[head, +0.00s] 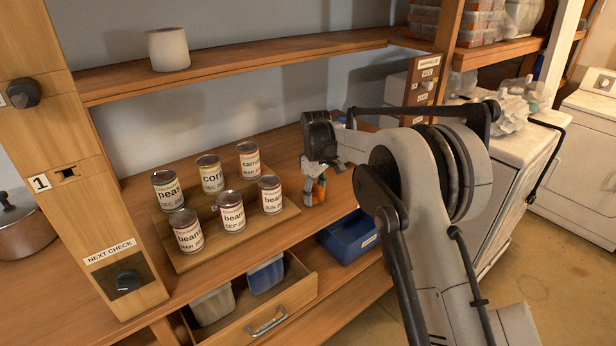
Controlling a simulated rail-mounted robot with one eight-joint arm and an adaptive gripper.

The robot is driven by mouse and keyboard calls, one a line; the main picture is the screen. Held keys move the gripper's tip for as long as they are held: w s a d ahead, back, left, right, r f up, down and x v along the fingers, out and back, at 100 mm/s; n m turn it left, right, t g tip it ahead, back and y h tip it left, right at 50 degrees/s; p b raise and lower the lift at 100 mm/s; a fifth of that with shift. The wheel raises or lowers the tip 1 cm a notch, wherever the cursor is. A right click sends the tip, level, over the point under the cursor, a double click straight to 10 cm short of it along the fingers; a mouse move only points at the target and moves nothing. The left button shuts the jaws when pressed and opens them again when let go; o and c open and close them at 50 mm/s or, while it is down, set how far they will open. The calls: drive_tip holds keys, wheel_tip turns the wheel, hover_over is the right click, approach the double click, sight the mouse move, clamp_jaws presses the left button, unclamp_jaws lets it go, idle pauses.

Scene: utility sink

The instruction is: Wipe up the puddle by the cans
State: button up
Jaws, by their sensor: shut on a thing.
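Several labelled cans stand upright on a stepped wooden board on the counter. The back row has a peas can (167,190), a corn can (210,175) and a carrots can (249,161). The front row has three beans cans (231,212). My gripper (315,171) points down just right of the cans. It is shut on a small orange, white and dark thing (314,190), partly hidden by the fingers; I cannot tell what it is, or whether it touches the counter. I cannot make out the puddle; the arm hides part of the counter.
An open drawer (268,318) with two bins juts out below the cans. A blue tray (347,238) is on the lower shelf. A white cup (168,49) stands on the upper shelf. A post with knobs (85,150) rises at left, a brown box (424,84) at right.

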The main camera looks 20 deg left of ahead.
wheel_tip(320, 180, up, 3)
drive_tip(key=shift+r+p, duration=0.1)
drive_tip(key=shift+p, duration=0.35)
drive_tip(key=shift+r+p, duration=0.75)
drive_tip(key=shift+r, duration=1.65)
